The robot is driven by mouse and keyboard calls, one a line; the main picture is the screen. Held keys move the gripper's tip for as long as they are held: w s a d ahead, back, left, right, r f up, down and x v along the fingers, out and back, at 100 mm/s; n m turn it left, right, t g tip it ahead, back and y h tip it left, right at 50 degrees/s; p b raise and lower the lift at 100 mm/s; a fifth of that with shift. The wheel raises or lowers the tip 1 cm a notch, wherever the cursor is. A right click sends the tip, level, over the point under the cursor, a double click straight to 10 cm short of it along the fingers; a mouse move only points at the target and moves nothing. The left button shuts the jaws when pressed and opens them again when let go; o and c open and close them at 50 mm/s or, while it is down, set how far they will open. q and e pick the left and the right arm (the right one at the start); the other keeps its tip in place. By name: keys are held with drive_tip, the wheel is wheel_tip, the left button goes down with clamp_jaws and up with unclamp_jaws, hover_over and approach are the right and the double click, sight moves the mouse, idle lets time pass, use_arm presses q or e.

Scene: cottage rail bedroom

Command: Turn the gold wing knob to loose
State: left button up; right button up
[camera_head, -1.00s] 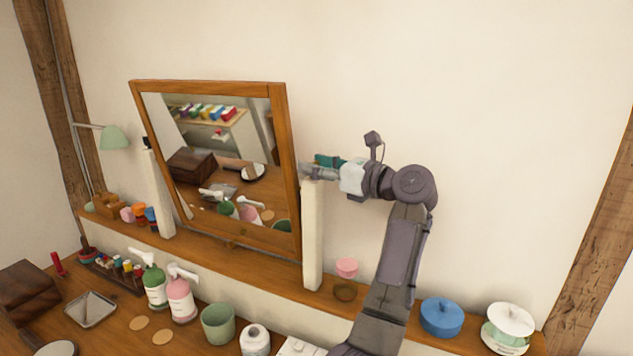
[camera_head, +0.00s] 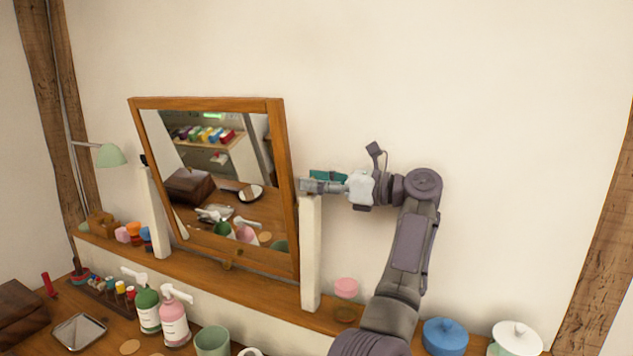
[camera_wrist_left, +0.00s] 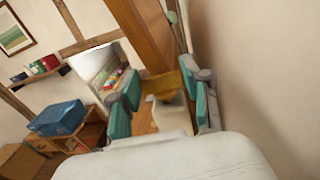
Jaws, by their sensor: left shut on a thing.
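The wood-framed mirror (camera_head: 288,190) stands tilted between two white posts on the shelf. My left gripper (camera_head: 313,184) is at the top of the right post (camera_head: 311,250), beside the mirror's right edge. In the left wrist view, a gold piece (camera_wrist_left: 170,86), which looks like the wing knob, shows between the teal-padded fingers of my left gripper (camera_wrist_left: 163,108). The gripper is shut on the knob. In the head view the fingers hide the knob, and its exact angle cannot be told. My right gripper is out of view.
The shelf below holds a pink jar (camera_head: 346,287), a blue lidded pot (camera_head: 444,336) and a white-lidded pot (camera_head: 517,336). Green (camera_head: 147,311) and pink (camera_head: 174,323) pump bottles stand on the lower top. The wall right of the arm is clear.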

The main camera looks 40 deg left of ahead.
use_arm(q)
drive_tip(key=o, duration=1.2)
drive_tip(key=shift+a+f, duration=0.1)
drive_tip(key=shift+c, duration=0.2)
drive_tip(key=v, duration=1.2)
